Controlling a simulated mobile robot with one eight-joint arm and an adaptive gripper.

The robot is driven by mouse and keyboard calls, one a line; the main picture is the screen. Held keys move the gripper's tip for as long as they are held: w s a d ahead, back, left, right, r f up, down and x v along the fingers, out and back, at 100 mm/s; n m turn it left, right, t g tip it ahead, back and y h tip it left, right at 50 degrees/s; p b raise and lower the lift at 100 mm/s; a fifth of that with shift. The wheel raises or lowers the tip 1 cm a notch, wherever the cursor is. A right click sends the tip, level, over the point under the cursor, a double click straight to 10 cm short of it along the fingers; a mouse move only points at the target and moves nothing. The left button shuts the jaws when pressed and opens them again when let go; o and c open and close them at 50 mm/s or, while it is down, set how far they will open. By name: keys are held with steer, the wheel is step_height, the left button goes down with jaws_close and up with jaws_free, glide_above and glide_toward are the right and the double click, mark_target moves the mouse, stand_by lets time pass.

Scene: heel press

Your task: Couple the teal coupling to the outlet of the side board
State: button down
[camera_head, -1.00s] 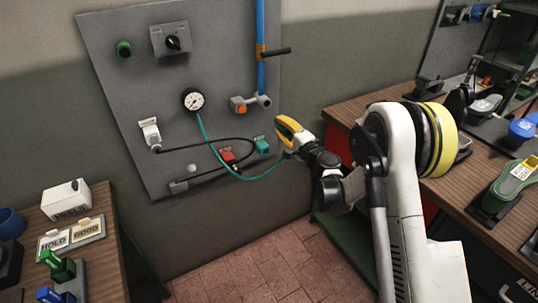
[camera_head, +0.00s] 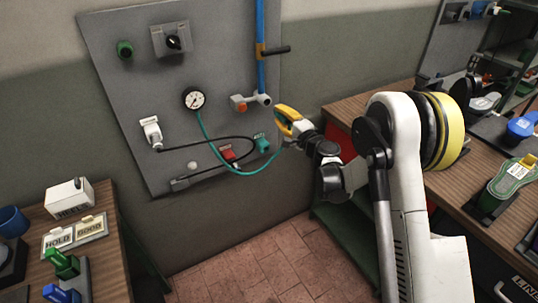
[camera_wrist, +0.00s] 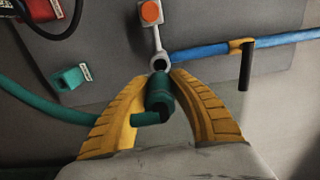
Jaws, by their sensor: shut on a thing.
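The teal coupling (camera_wrist: 160,95) is a dark green cylinder with a side stub, held between the yellow fingers of my gripper (camera_wrist: 162,85). Its front end points at the outlet (camera_wrist: 160,63), a pale ring on the side board (camera_head: 150,90). The two look roughly in line and very close in the wrist view; I cannot tell whether they touch. In the head view my gripper (camera_head: 280,113) is just below and right of the outlet (camera_head: 264,99), and its fingers hide the coupling. A teal hose (camera_head: 262,170) sags from the gauge (camera_head: 194,99) to my gripper.
The orange-faced part (camera_wrist: 151,12) sits beside the outlet. A blue pipe (camera_head: 261,60) with a black lever (camera_head: 277,51) rises above it. The empty-looking teal holder (camera_head: 262,143) and red block (camera_head: 228,153) are below. Wooden benches stand left and right.

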mark_target(265, 100)
steer(key=shift+b+x, duration=0.3)
steer(key=shift+x, duration=1.75)
steer(key=shift+b, duration=0.7)
steer(key=shift+x, duration=1.5)
stand_by(0.4)
steer(key=c, duration=1.2)
jaws_free()
